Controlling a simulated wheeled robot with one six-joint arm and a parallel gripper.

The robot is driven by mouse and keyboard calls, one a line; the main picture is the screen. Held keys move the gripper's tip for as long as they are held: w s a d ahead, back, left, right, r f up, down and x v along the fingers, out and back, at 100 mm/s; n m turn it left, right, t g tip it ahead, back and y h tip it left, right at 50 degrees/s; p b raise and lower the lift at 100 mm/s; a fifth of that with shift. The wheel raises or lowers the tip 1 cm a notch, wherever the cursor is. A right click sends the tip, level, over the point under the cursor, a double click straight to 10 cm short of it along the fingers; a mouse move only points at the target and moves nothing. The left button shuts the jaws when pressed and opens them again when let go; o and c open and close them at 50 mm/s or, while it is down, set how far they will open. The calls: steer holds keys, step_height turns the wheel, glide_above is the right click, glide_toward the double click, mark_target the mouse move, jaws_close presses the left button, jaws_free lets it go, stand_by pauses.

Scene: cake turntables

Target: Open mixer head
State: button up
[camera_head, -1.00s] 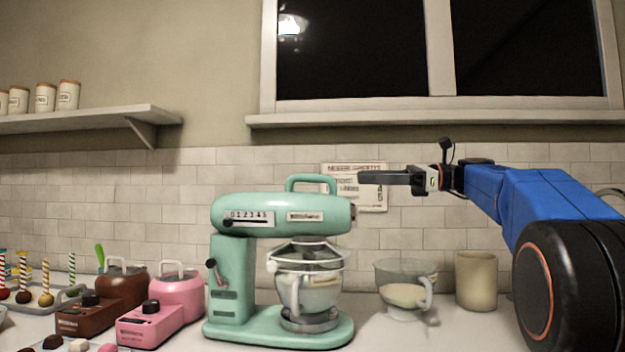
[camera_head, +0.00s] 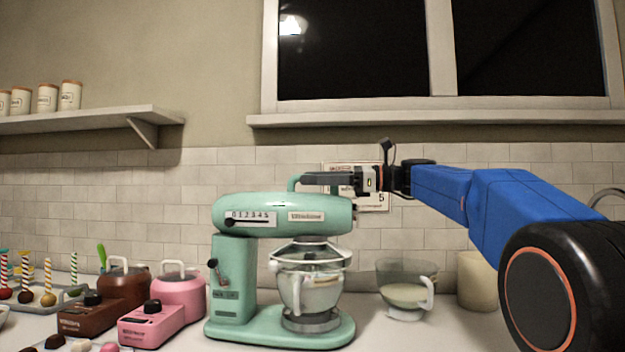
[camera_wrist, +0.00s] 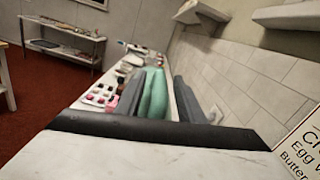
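The mint-green mixer (camera_head: 232,262) stands on the counter with its head (camera_head: 282,214) down, level over a glass bowl (camera_head: 310,290). A loop handle (camera_head: 292,185) rises from the top of the head. My gripper (camera_head: 303,180) reaches in from the right at the handle's height, and its dark fingers cover part of the handle. In the wrist view the two grey fingers (camera_wrist: 158,95) are apart, with mint green (camera_wrist: 153,97) showing between them. I cannot tell whether they touch the handle. A small lever (camera_head: 213,267) sits on the mixer's column.
A glass jug (camera_head: 405,285) and a beige canister (camera_head: 475,280) stand right of the mixer, under my arm. Pink (camera_head: 178,293) and brown (camera_head: 122,285) small machines stand to the left. The tiled wall (camera_head: 230,170) is close behind.

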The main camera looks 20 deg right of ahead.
steer(key=shift+w+a, duration=0.1)
steer(key=shift+a, duration=0.25)
jaws_close()
steer(key=shift+w+a+r+g+h, duration=0.25)
steer(key=shift+a+r+h, duration=0.2)
steer(key=shift+a+r, duration=0.3)
steer(key=shift+w+a+r+g+h, duration=0.15)
steer(key=shift+w+a+r+h, duration=0.15)
steer(key=shift+a+r+h, duration=0.4)
steer(key=shift+w+a+r+g+h, duration=0.25)
steer(key=shift+a+r, duration=0.25)
steer(key=shift+r, duration=0.4)
steer(key=w+a+r+g+h, duration=0.1)
steer(key=w+a+r+h, duration=0.1)
steer(key=a, duration=0.3)
steer(key=shift+w+r+h, duration=0.15)
steer(key=shift+r+h, duration=0.25)
steer(key=shift+r, duration=0.35)
steer(key=shift+a, duration=0.15)
